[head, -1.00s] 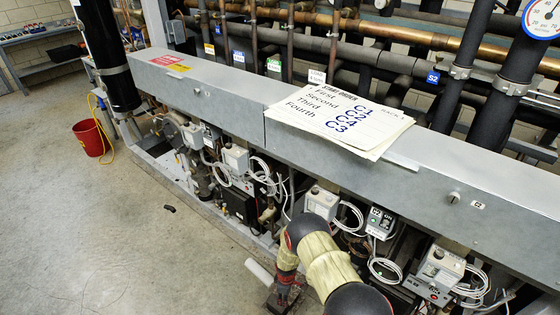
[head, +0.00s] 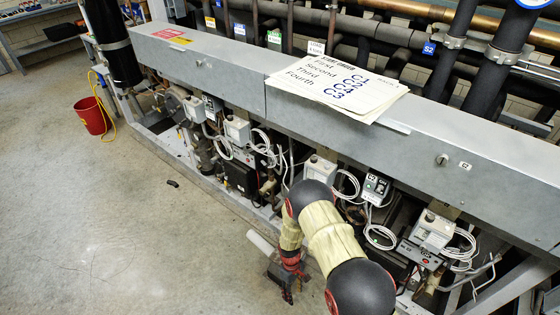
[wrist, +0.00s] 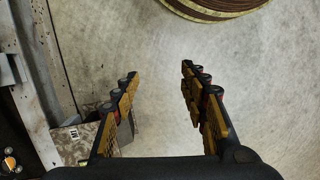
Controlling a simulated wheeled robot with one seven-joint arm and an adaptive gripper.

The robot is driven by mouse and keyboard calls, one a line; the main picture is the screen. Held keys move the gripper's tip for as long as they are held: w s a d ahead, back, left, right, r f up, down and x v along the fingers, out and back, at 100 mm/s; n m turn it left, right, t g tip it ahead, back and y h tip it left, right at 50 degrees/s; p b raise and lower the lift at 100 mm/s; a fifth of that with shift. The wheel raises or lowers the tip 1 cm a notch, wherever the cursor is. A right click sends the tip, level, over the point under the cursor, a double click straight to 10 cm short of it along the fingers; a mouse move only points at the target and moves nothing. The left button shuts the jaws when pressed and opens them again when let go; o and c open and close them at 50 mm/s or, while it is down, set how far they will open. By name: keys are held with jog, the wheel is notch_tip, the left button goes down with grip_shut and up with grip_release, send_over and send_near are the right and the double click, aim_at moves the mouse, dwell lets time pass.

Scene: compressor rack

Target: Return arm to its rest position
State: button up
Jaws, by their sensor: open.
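My gripper (wrist: 160,80) is open in the wrist view, with its two padded fingers spread apart. Only bare concrete floor shows between them; nothing is held. In the head view my arm, in a tan sleeve with dark joints, is bent in front of the compressor rack (head: 300,120). My gripper (head: 284,284) hangs low at the arm's end, partly seen beside the rack's front, over the floor.
The rack's front holds control boxes (head: 433,230) and looped white cables close to my arm. Paper signs (head: 335,88) lie on its top beam. A red bucket (head: 92,115) stands far left. The floor (head: 110,230) at left is mostly clear. A brown round object (wrist: 215,8) shows in the wrist view.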

jog(key=s+d+r+m+p, duration=0.1)
jog(key=s+d+r+m, duration=0.15)
jog(key=r, duration=1.65)
jog(key=s+d+r+m+p, duration=0.1)
jog(key=d+r+m, duration=0.2)
jog(key=r, duration=1.7)
jog(key=s+d+r+m+t+p, duration=0.1)
jog(key=s+d+r+t, duration=0.1)
jog(key=r, duration=0.9)
jog(key=s+d+r+m+t+p, duration=0.1)
jog(key=s+d+r+t+p, duration=0.1)
jog(key=s+r, duration=0.5)
jog(key=s+d+r+m+t+y+p, duration=0.1)
jog(key=s+d+r+m+t+p, duration=0.1)
jog(key=r, duration=1.4)
jog(key=s+d+t, duration=0.1)
jog(key=s+t, duration=0.1)
jog(key=shift+s+d+t, duration=0.35)
jog(key=shift+d+t, duration=0.05)
jog(key=shift+c, duration=0.6)
